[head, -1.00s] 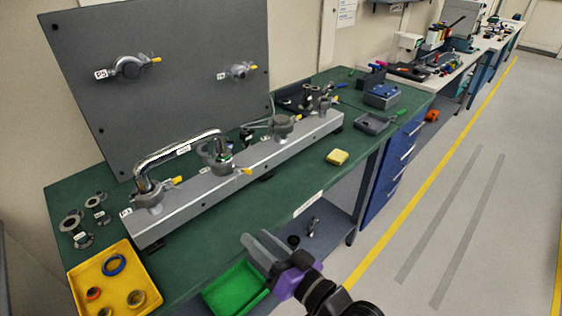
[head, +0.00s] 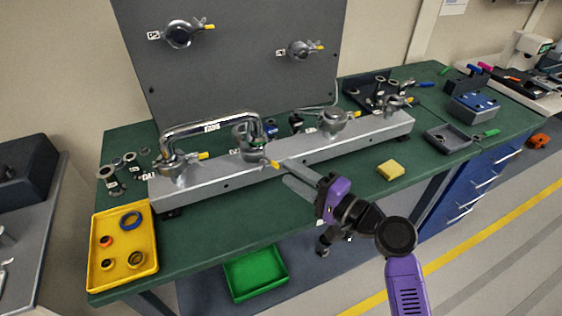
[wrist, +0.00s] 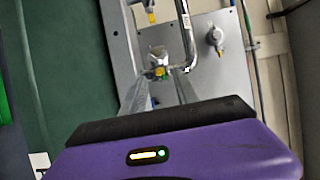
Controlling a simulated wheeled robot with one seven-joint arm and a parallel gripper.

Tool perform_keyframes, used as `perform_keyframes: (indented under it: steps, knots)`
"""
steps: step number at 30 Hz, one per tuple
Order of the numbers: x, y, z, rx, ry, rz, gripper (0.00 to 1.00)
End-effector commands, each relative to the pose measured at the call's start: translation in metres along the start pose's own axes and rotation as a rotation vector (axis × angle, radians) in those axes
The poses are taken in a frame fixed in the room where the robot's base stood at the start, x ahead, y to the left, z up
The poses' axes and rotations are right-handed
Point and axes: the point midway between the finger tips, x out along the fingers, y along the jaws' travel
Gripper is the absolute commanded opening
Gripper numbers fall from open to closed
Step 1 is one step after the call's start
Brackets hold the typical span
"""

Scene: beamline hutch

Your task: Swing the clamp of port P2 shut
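A grey beam (head: 225,186) with several ports lies along the green bench. The second port from the left carries a metal clamp (head: 246,143) with a yellow-tipped lever (head: 273,164) that sticks out toward the front right. I take this to be port P2; its label is not readable. A bent steel pipe (head: 205,126) arches from the leftmost port to beside this clamp. My gripper (head: 287,172) is open and empty, its fingertips just right of the yellow tip. In the wrist view the clamp (wrist: 158,58) and its yellow tip (wrist: 160,72) appear between the spread fingers; contact cannot be told.
A grey upright panel (head: 240,55) with two more clamped ports stands behind the beam. A yellow tray (head: 121,275) with rings sits at the left, a yellow sponge (head: 390,170) at the right. A green bin (head: 256,275) is below the bench. The bench front between tray and sponge is clear.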

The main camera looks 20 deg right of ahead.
Motion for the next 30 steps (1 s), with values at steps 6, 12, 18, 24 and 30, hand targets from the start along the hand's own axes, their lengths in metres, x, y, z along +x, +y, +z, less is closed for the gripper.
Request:
perform_keyframes:
  steps: [6, 12, 18, 24, 30]
  knots:
    - [0.034, -0.002, 0.000, -0.001, -0.001, -0.001, 0.36]
    - [0.051, -0.001, 0.000, -0.002, 0.000, 0.000, 0.36]
    - [0.054, 0.000, 0.000, -0.003, 0.001, 0.000, 0.36]
    - [0.053, 0.000, 0.000, -0.003, 0.002, 0.000, 0.19]
    - [0.053, 0.000, 0.000, -0.003, 0.002, 0.000, 0.00]
